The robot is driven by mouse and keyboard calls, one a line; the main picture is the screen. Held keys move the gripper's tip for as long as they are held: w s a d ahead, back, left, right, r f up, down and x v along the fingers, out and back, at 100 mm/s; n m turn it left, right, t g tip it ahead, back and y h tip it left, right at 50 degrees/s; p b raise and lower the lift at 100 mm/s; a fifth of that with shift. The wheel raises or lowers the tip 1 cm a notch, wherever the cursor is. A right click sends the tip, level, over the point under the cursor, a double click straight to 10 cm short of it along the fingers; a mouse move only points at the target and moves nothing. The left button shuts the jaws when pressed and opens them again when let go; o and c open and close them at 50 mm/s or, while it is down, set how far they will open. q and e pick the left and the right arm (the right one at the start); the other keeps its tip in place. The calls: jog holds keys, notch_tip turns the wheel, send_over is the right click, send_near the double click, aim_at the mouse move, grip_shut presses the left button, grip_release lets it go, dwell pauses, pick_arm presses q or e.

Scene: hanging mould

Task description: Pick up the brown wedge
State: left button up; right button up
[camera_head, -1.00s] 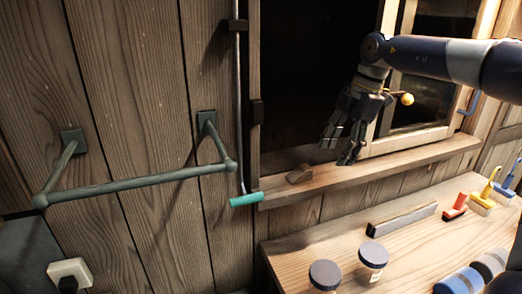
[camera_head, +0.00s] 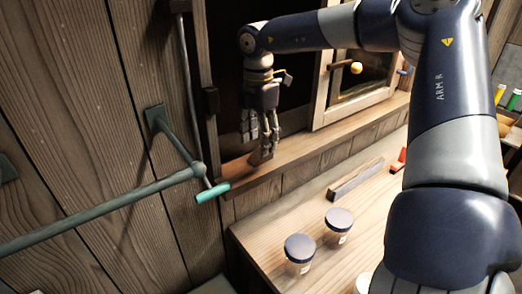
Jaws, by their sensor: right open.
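The brown wedge (camera_head: 257,158) sits on the wooden window sill, near its left end. My right gripper (camera_head: 262,143) points down just above it, with its fingertips at the wedge. The fingers cover part of the wedge, and I cannot tell whether they touch it. The right gripper is open. My left gripper is not in view.
The window sash (camera_head: 325,92) with a yellow knob stands right of the gripper. A green-handled rod (camera_head: 213,191) and a green rail (camera_head: 100,211) are at left. Below, the bench holds two dark-lidded jars (camera_head: 300,250) and a grey-brown bar (camera_head: 356,180). My right arm hides the bench's right side.

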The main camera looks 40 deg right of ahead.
aim_at(254, 159)
notch_tip(254, 159, down, 3)
jog(key=shift+s+r+p, duration=0.1)
jog(key=shift+p, duration=0.55)
jog(key=shift+d+f, duration=0.1)
jog(key=shift+f, duration=0.25)
jog(key=shift+c, duration=1.1)
jog(key=c, duration=0.8)
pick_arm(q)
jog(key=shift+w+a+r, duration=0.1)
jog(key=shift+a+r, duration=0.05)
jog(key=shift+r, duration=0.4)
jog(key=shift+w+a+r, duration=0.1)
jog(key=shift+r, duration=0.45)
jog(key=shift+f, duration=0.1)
